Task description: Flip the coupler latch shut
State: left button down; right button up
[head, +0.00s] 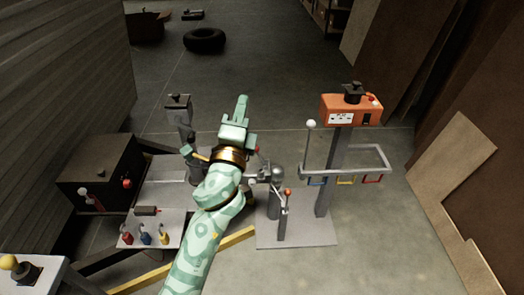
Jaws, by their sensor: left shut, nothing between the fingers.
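My left gripper (242,102) is shut and empty, pointing away from me above the trailer's front end. The arm covers much of the coupler area, so I cannot clearly make out the coupler latch or whether it is open. A grey rounded metal part (276,175) shows just right of my arm, with small fittings beside it. A red-tipped lever (288,192) stands on a short grey post (282,222) to the right. My right gripper is not in view.
An orange socket box (352,109) tops a grey post at the right, with a grey hanging rail (345,170) below it. A dark box (101,174) stands at left. A small panel (150,228) carries coloured levers. Open floor lies behind, with a tyre (204,40).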

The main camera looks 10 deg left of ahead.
aim_at(265, 163)
jog(key=i+j, duration=0.1)
jog(key=i, duration=0.85)
